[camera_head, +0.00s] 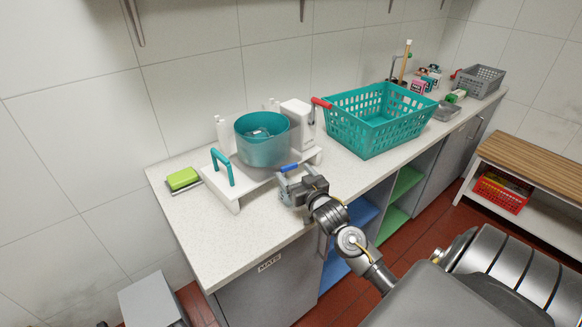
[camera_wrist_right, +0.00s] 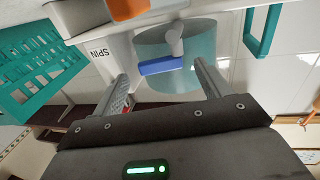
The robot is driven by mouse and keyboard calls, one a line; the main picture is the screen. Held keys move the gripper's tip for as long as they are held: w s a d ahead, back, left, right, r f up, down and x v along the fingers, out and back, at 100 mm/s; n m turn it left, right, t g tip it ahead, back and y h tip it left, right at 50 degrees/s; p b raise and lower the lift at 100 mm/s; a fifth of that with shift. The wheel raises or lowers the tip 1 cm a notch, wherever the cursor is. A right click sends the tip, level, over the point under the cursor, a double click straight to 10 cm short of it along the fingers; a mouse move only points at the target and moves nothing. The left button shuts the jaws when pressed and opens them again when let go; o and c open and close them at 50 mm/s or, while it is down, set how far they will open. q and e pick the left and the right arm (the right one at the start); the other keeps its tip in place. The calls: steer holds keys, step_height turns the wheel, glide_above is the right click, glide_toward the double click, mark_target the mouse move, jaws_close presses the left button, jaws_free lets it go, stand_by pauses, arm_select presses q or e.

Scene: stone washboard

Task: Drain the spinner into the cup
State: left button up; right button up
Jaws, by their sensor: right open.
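The spinner stands on a white stand (camera_head: 234,206) on the counter, with a translucent teal drum (camera_head: 262,152) and a teal handle (camera_head: 221,167) at its left. A blue tap lever (camera_head: 290,167) shows at the front. In the right wrist view, which is upside down, the blue lever (camera_wrist_right: 160,66) and a pale spout (camera_wrist_right: 175,40) stand before the drum (camera_wrist_right: 200,75). My right gripper (camera_head: 292,181) is open at the spinner's front, its fingertips (camera_wrist_right: 160,76) on either side of the lever in the picture; contact is unclear. I cannot make out a cup. My left gripper is out of view.
A teal basket (camera_head: 366,143) stands right of the spinner. A green sponge (camera_head: 182,178) lies at the counter's left end. A grey crate (camera_head: 480,80) and small boxes are at the far end. An orange-topped object (camera_wrist_right: 125,8) shows at the wrist view's top. A wooden bench (camera_head: 530,154) stands right.

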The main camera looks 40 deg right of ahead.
mark_target(289, 170)
steer(key=shift+x, duration=1.3)
steer(key=shift+c, duration=0.3)
